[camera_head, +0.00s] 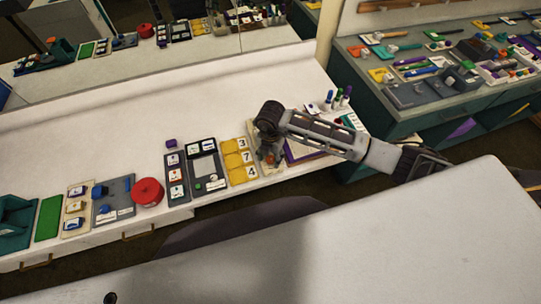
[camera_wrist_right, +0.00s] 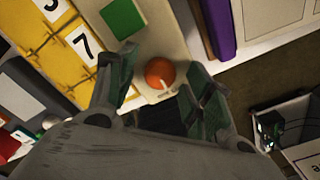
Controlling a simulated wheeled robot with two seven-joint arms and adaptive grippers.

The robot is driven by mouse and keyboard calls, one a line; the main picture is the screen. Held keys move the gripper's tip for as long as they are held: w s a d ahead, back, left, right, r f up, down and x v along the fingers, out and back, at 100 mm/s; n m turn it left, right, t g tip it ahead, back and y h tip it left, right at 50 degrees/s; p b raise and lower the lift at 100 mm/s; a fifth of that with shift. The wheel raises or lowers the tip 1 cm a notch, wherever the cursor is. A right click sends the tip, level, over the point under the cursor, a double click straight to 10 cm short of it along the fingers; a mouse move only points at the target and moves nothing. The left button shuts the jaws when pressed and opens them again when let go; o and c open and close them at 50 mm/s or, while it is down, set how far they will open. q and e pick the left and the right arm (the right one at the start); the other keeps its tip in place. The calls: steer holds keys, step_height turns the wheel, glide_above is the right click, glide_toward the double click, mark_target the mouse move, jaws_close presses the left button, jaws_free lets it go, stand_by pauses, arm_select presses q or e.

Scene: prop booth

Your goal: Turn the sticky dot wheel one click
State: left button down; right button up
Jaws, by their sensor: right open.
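A round orange knob (camera_wrist_right: 160,73) with a short white pointer mark sits on a beige board (camera_wrist_right: 158,32) that also bears a green square (camera_wrist_right: 123,18). It looks like the sticky dot wheel, though no label confirms this. My right gripper (camera_wrist_right: 157,80) is open, with its two fingers on either side of the knob. I cannot tell whether they touch it. In the head view my right gripper (camera_head: 268,156) is over the beige board and hides most of it. My left gripper is not in view.
Yellow number cards (camera_head: 239,160) lie just left of the board. A purple-edged book or pad (camera_head: 303,152) and upright markers (camera_head: 338,99) are on its right. A red round item (camera_head: 147,191) is farther left. The white counter (camera_head: 120,125) behind is clear.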

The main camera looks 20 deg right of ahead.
steer(key=c, duration=1.1)
steer(key=shift+o, duration=0.2)
steer(key=shift+n, duration=0.4)
